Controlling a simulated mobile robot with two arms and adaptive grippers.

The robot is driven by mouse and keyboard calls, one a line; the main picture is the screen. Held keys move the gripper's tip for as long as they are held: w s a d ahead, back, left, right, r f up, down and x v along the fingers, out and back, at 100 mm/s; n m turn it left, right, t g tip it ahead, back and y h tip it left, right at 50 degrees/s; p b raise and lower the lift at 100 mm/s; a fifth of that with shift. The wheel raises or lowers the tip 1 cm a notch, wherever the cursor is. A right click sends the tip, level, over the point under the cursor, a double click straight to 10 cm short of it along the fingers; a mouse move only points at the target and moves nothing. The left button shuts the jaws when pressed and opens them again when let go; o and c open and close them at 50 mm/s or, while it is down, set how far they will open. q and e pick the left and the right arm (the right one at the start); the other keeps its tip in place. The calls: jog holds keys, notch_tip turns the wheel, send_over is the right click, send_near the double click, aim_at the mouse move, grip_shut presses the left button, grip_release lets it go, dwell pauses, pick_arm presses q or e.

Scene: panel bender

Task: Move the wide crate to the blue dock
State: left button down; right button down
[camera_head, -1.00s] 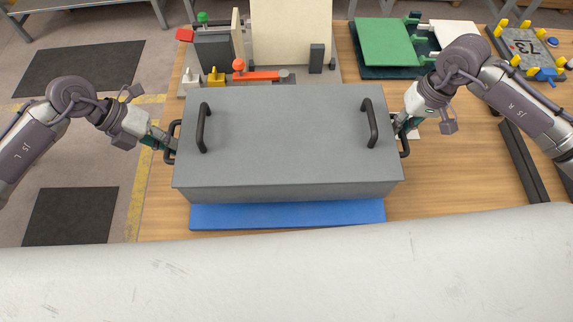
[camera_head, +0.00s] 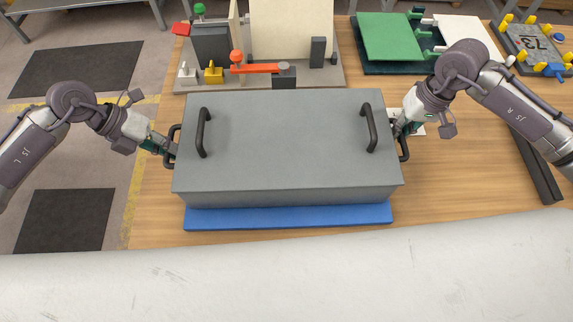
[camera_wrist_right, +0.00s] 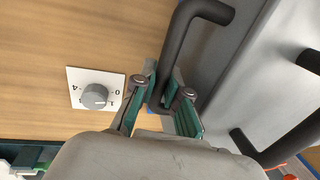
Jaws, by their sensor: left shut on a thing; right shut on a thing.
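The wide crate (camera_head: 285,145) is a grey box with dark handles on its top and at both ends. It is level between my two grippers and covers most of the blue dock (camera_head: 290,217), whose front strip shows below it. I cannot tell whether the crate touches the dock. My left gripper (camera_head: 168,150) is shut on the crate's left end handle. My right gripper (camera_head: 398,132) is shut on the right end handle. In the right wrist view, the green-padded fingers (camera_wrist_right: 167,105) are around the dark handle (camera_wrist_right: 185,45).
Behind the crate stands a fixture (camera_head: 265,70) with an orange lever and upright plates. A green panel (camera_head: 390,38) lies at the back right. A dial on a white plate (camera_wrist_right: 95,95) is beside the right gripper. A dark bar (camera_head: 535,165) lies at the right. The tabletop between is clear.

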pick_arm(q)
jog(key=shift+a+f, duration=0.1)
jog(key=shift+f, duration=0.3)
pick_arm(e)
jog(key=shift+f, duration=0.4)
pick_arm(q)
jog(key=c, duration=1.2)
grip_release()
pick_arm(e)
jog(key=c, duration=1.2)
grip_release()
jog(key=shift+r, duration=0.1)
pick_arm(q)
jog(key=shift+r, duration=0.15)
jog(key=v, duration=0.7)
jog(key=shift+a+r, duration=0.25)
jog(key=shift+r, duration=0.05)
pick_arm(e)
notch_tip(320, 180, up, 12)
jog(key=d, duration=0.2)
jog(key=shift+s+d, duration=0.1)
